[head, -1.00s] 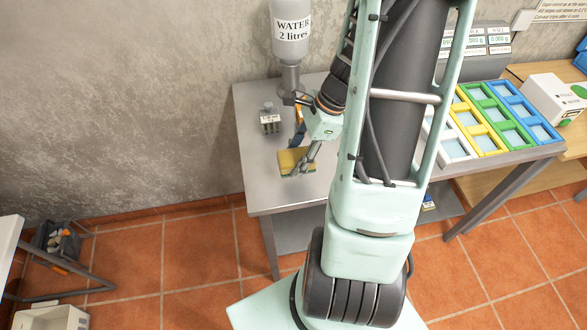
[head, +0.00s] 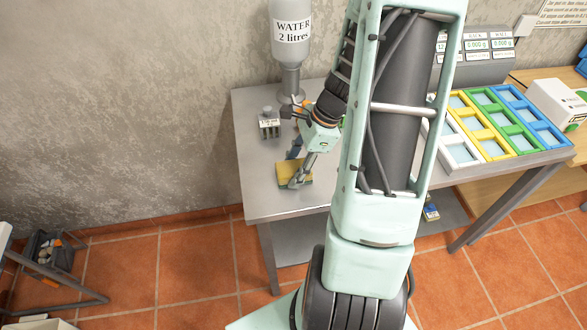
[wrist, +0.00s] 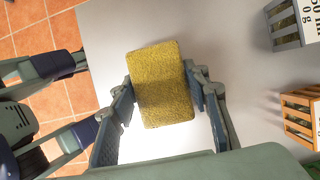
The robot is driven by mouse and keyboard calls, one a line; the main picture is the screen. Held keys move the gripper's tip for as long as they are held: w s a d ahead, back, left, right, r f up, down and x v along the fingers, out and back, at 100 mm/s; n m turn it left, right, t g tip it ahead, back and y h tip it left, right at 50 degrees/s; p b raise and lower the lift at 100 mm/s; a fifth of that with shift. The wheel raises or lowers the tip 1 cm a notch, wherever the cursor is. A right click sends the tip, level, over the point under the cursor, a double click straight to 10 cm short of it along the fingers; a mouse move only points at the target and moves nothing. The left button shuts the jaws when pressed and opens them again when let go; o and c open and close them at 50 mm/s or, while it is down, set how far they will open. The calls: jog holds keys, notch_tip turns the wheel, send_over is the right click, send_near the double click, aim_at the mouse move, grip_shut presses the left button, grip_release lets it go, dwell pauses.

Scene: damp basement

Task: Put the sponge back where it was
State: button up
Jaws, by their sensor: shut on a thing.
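The sponge (head: 288,171) is yellow with a green side. It is at the left part of the grey metal table (head: 262,200) in the head view. My gripper (head: 297,178) is shut on it. In the wrist view the sponge (wrist: 162,84) sits between the two fingers of my gripper (wrist: 163,92), one pressed to each side, with its yellow face toward the camera. The sponge is over or on the bare tabletop. I cannot tell whether it touches the surface.
Coloured trays (head: 508,120) and a scale (head: 478,60) are at the right. The tabletop's front-left area is clear.

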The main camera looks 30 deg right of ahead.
jog(key=shift+f, duration=0.2)
jog(key=o, duration=1)
jog(key=shift+r, duration=0.1)
jog(key=v, duration=1.2)
jog(key=shift+r+p, duration=0.15)
jog(key=shift+p, duration=0.25)
jog(key=shift+a, duration=0.1)
